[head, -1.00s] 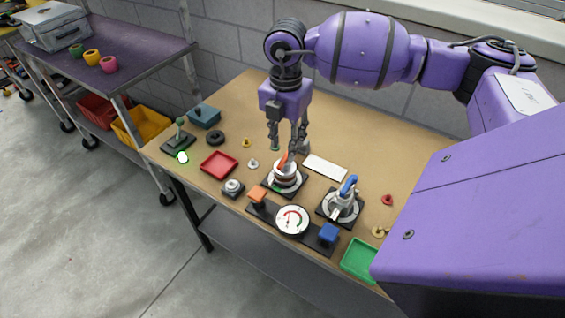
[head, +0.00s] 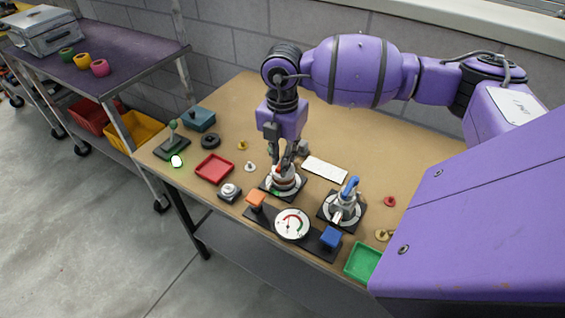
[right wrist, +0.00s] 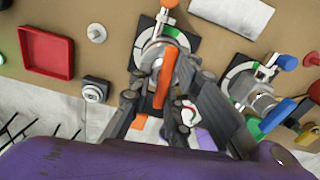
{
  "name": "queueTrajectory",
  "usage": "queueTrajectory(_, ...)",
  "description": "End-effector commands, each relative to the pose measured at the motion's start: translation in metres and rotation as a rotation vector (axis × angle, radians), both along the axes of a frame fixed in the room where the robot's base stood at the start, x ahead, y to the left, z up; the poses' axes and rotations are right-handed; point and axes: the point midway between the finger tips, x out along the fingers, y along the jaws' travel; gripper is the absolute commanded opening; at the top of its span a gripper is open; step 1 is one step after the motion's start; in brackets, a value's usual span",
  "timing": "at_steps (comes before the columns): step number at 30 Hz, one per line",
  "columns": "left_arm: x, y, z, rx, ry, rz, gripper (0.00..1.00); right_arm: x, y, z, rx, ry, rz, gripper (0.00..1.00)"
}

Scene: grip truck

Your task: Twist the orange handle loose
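The orange handle (right wrist: 165,78) is a lever on a round metal fitting with a black square base. In the head view the fitting (head: 284,179) stands mid-table, its handle mostly hidden by my fingers. My right gripper (head: 285,165) points down over it. In the right wrist view my right gripper (right wrist: 162,75) has a finger on each side of the handle. The fingers look apart, with a gap on the left; contact on the right cannot be told. My left gripper is out of view.
A similar fitting with a blue handle (head: 349,188) stands to the right. A gauge panel (head: 291,224) lies in front, a red tray (head: 198,167) to the left, and a white card (head: 325,169) behind. A green tray (head: 362,262) is at the front right.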

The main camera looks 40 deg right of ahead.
Motion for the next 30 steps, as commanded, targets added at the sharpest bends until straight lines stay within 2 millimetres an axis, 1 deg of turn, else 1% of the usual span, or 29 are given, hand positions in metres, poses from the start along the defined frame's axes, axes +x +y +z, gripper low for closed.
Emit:
queueTrajectory(5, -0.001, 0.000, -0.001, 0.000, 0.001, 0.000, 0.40, -0.002, -0.002, -0.002, -0.004, 0.008, 0.024, 0.00)
queueTrajectory(9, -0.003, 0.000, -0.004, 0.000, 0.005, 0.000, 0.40, -0.003, -0.001, -0.003, -0.005, 0.010, 0.154, 0.00)
queueTrajectory(20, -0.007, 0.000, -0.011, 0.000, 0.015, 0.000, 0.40, -0.004, -0.002, -0.003, -0.005, 0.013, 0.426, 0.00)
queueTrajectory(30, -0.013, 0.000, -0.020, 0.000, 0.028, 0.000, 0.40, -0.006, -0.002, -0.004, -0.005, 0.016, 0.711, 0.00)
